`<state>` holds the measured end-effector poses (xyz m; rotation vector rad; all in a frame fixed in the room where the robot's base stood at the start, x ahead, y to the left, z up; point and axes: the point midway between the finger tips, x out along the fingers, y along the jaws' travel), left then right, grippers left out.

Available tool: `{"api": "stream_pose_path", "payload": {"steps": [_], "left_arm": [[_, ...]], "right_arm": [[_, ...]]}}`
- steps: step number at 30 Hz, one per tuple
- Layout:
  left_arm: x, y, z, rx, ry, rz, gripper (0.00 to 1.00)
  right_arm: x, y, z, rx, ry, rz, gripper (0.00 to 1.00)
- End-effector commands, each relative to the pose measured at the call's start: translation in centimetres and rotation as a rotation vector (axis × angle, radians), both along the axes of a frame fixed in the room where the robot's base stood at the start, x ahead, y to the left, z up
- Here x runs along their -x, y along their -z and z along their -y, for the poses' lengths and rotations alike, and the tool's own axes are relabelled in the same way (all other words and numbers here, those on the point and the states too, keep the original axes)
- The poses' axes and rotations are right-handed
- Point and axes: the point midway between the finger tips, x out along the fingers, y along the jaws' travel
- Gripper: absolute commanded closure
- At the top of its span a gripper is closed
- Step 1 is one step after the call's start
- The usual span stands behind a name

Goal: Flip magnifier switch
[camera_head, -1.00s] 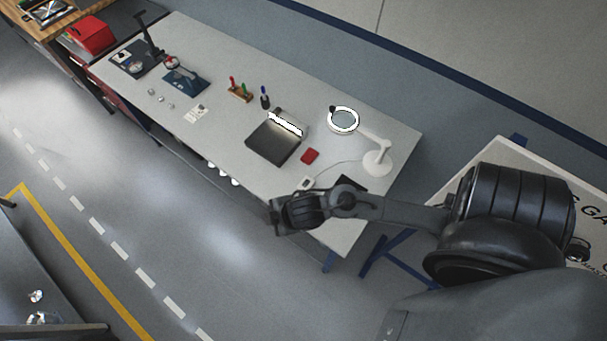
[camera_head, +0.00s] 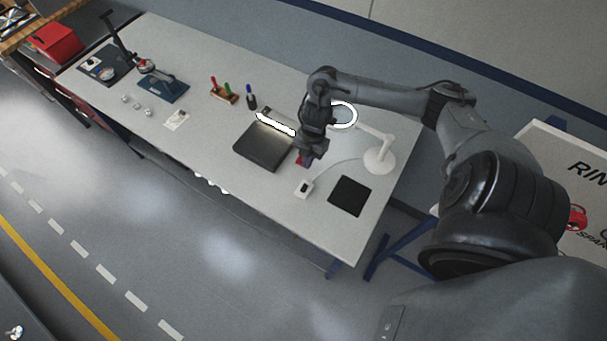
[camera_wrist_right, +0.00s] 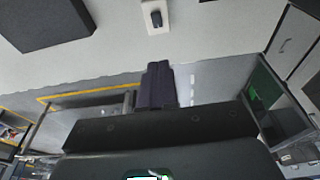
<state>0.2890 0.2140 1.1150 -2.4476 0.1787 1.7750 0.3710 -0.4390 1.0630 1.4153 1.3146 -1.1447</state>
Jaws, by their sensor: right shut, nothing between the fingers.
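The magnifier lamp has a white base and arm (camera_head: 379,157) and a lit ring head (camera_head: 351,116), partly hidden behind my right arm. A cord runs from its base to a small white switch box (camera_head: 304,188) with a dark rocker, lying on the table. The switch box also shows at the top of the right wrist view (camera_wrist_right: 155,15). My right gripper (camera_head: 305,161) is shut and empty, pointing down above the table just behind the switch box, apart from it. Its closed fingers show in the right wrist view (camera_wrist_right: 157,86). My left gripper is not in view.
A dark box with a lit bar (camera_head: 262,148) stands left of the gripper. A black mat (camera_head: 350,196) lies right of the switch.

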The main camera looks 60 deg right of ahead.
Motion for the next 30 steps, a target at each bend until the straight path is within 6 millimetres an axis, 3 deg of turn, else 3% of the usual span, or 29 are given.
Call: {"api": "stream_pose_path", "payload": {"steps": [20,30], "left_arm": [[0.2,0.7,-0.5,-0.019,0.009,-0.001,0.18],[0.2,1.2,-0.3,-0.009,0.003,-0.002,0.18]], "right_arm": [[0.1,1.0,0.3,0.003,0.003,-0.007,1.00],[0.1,5.9,-0.8,-0.001,0.005,-0.010,1.00]]}}
